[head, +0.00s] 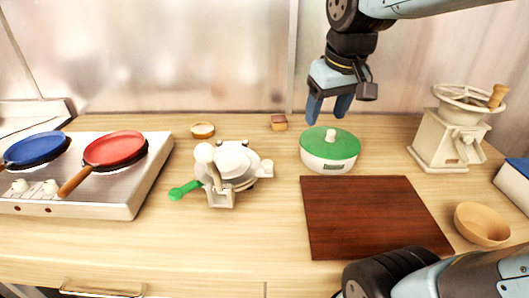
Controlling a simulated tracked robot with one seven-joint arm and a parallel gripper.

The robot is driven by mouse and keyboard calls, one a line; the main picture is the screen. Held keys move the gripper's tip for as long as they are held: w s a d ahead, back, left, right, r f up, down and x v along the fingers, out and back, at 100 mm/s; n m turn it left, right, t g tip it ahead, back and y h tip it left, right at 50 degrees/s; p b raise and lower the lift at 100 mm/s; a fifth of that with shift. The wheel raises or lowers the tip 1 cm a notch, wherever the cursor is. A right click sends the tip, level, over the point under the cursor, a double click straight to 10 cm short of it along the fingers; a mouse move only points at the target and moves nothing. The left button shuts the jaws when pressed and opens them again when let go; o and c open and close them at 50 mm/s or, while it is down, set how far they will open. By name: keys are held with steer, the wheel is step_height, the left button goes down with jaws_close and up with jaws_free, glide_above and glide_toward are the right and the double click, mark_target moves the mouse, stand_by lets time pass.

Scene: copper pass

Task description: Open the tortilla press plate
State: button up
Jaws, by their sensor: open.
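The tortilla press (232,164) stands on the wooden counter left of the picture's middle. It is white and grey, with a round top plate and a knobbed lever at its front left. The top plate looks lowered onto the base, though the gap is too small to see clearly. My gripper (328,108) points down above and behind the green-lidded pot, right of the press and well apart from it. Its blue fingers are open with nothing between them.
The green-lidded white pot (329,165) stands right of the press, behind a dark red-brown board (372,232). A stove (118,195) with a blue pan (36,147) and red pan (115,147) is at left. A grinder (446,140) and wooden bowl (482,222) are at right. Counter before the press is clear.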

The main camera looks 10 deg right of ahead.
mark_target(267, 162)
steer(key=w+a+f+n+g, duration=0.3)
steer(key=w+a+f+n, duration=0.15)
steer(key=w+a, duration=0.5)
steer(key=f, duration=0.4)
steer(key=a+f, duration=0.1)
steer(key=f, duration=0.3)
steer(key=s+f, duration=0.1)
steer(key=f, duration=0.4)
steer(key=shift+s+a, duration=0.1)
steer(key=shift+a, duration=0.1)
jaws_close()
